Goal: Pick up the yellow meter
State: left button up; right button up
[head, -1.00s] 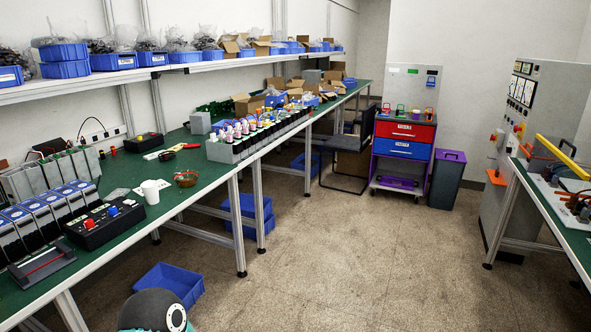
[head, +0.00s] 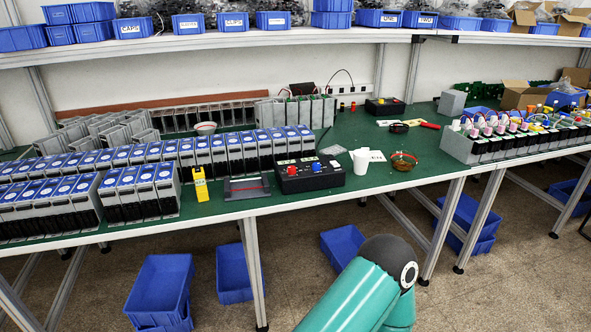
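The yellow meter (head: 200,184) stands upright at the front edge of the green workbench. It is between the rows of blue-topped grey units on its left and a flat grey plate with a red line on its right. No gripper shows in the head view. One of my teal arm links is at the bottom, in front of the bench, and the meter is apart from it.
A black control box (head: 310,176) with red and blue knobs, a white cup (head: 361,161) and a brown bowl (head: 403,162) stand right of the meter. Blue-topped units (head: 142,190) crowd its left. Blue bins (head: 160,285) sit on the floor below. A shelf (head: 250,41) overhangs the bench's back.

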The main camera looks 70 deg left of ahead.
aim_at(198, 179)
jog(key=u, duration=0.15)
jog(key=i, duration=0.25)
jog(key=u, duration=3)
jog(key=k, duration=0.6)
jog(key=u, duration=0.35)
jog(key=i, duration=1.65)
jog(key=z, duration=0.35)
